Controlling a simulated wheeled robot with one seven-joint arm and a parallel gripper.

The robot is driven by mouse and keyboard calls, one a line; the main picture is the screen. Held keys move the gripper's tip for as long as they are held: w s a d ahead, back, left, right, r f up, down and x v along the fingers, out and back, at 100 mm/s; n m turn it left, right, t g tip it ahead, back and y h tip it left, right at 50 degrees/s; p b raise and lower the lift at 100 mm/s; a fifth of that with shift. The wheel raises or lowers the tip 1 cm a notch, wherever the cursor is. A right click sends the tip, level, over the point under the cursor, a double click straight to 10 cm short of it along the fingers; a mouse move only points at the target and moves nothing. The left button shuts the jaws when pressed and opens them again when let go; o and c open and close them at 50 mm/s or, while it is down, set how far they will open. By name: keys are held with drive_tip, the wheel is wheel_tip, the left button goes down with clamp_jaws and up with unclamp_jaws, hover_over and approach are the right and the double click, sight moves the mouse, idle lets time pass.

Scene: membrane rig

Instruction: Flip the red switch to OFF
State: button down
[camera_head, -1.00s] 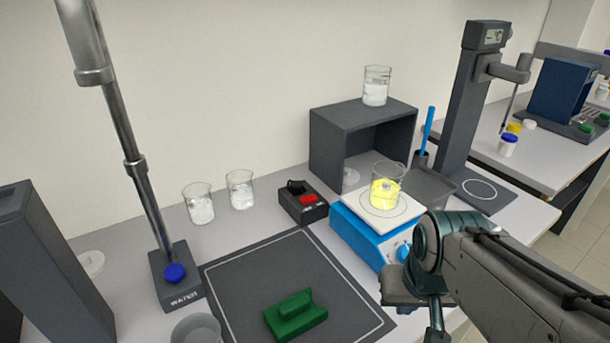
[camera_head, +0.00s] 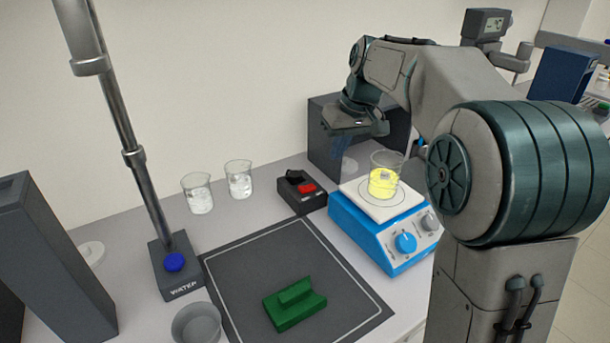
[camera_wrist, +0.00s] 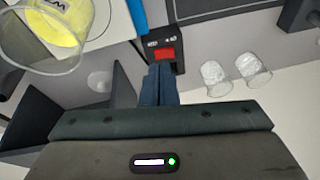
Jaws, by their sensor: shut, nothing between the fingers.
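The red switch (camera_head: 306,188) sits on a small black box (camera_head: 312,202) on the bench, left of the blue hotplate. In the wrist view the red switch (camera_wrist: 165,54) and its dark box (camera_wrist: 181,66) lie just beyond my fingertips. My gripper (camera_head: 340,150) is shut and empty, pointing down in front of the grey open-fronted shelf, above and right of the switch box. In the wrist view my gripper (camera_wrist: 160,68) has its fingers together and partly overlaps the box in the picture; contact cannot be told. The label lettering on the box is too small to read.
The blue hotplate (camera_head: 375,232) holds a beaker of yellow liquid (camera_head: 384,182) close to my arm. The grey shelf (camera_head: 400,135) stands behind. Two beakers (camera_head: 198,195) (camera_head: 239,180) stand left of the box. A dark mat (camera_head: 250,270) bears a green block (camera_head: 294,304).

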drive_tip(key=w+a+n, duration=0.1)
drive_tip(key=w+a, duration=0.2)
drive_tip(key=w, duration=0.2)
drive_tip(key=shift+w+a+n+y, duration=0.25)
drive_tip(key=shift+n+y, duration=0.05)
drive_tip(key=shift+y, duration=0.1)
approach(301, 187)
drive_tip(key=x, duration=0.5)
drive_tip(key=shift+w, duration=0.25)
drive_tip(key=shift+s+a+f, duration=0.15)
drive_tip(key=shift+a+f, duration=0.15)
drive_tip(key=shift+f, duration=0.4)
